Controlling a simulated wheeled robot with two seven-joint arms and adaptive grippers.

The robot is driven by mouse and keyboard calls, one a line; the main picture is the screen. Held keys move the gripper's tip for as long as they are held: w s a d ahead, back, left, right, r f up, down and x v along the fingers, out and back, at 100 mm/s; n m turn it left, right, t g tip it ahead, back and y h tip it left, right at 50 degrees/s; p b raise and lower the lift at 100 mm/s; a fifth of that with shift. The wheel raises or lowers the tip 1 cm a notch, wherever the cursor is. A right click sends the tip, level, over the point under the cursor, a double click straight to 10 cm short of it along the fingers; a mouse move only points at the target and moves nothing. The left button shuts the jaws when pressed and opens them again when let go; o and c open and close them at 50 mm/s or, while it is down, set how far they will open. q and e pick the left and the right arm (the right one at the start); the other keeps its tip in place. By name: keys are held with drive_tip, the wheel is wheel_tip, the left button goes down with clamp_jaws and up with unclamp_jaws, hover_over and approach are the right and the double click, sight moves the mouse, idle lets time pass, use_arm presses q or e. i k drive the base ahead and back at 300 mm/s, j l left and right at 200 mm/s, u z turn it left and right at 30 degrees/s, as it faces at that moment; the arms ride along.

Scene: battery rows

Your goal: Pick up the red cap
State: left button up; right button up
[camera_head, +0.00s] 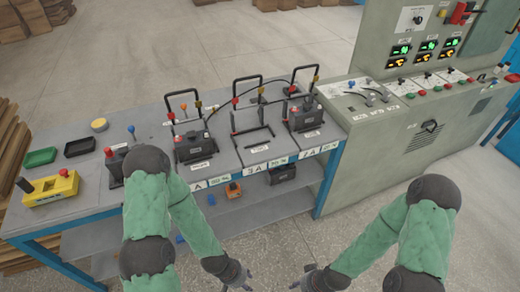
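Small red caps show on the batteries in the row on the bench. One red cap (171,116) is at the left battery (196,147), by its black handle frame. Another red cap (292,89) is at the right battery (304,116). I cannot tell which one the task names. My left gripper (243,285) hangs low at the bottom edge, in front of the bench and well below the caps. My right gripper (300,285) hangs beside it, also apart from everything. Both are dark, small and partly cut off, so their opening is unclear. Neither visibly holds anything.
The grey bench (95,205) also bears a yellow box (50,189), a green tray (40,157), a black tray (79,147) and a red-knobbed lever (108,152). An empty slot (253,140) lies between the batteries. A control cabinet (425,120) stands right. Upright handle frames rise over the bench.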

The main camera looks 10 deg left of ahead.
sight(108, 152)
drive_tip(key=u, duration=1.65)
drive_tip(key=i+j+u, duration=0.2)
drive_tip(key=i+j, duration=0.2)
drive_tip(key=i, duration=0.1)
